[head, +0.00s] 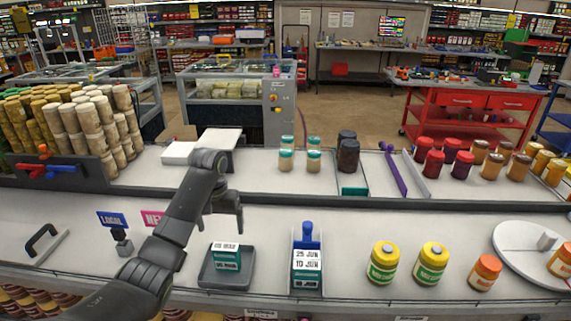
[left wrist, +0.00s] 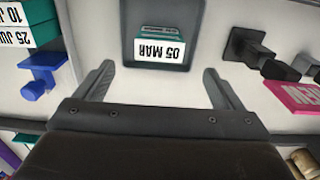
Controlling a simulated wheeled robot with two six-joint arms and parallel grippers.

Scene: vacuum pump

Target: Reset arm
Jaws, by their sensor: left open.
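My left arm reaches in from the lower left in the head view. Its gripper (head: 226,208) hangs above the lower counter, just behind a dark square tray (head: 209,278). In the left wrist view the two fingers of the left gripper (left wrist: 157,78) are spread wide with nothing between them. A green block with a white date label (head: 226,258) sits in the tray; the label reads 05 MAR in the left wrist view (left wrist: 160,51), upside down. The block is apart from the fingers. My right gripper is not in view.
A holder with a blue handle (head: 307,237) and date cards (head: 307,262) stands right of the tray. Blue (head: 112,219) and pink signs stand left. Yellow-lidded jars (head: 383,262) and a white turntable (head: 507,238) are at right. A raised shelf behind carries several jars.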

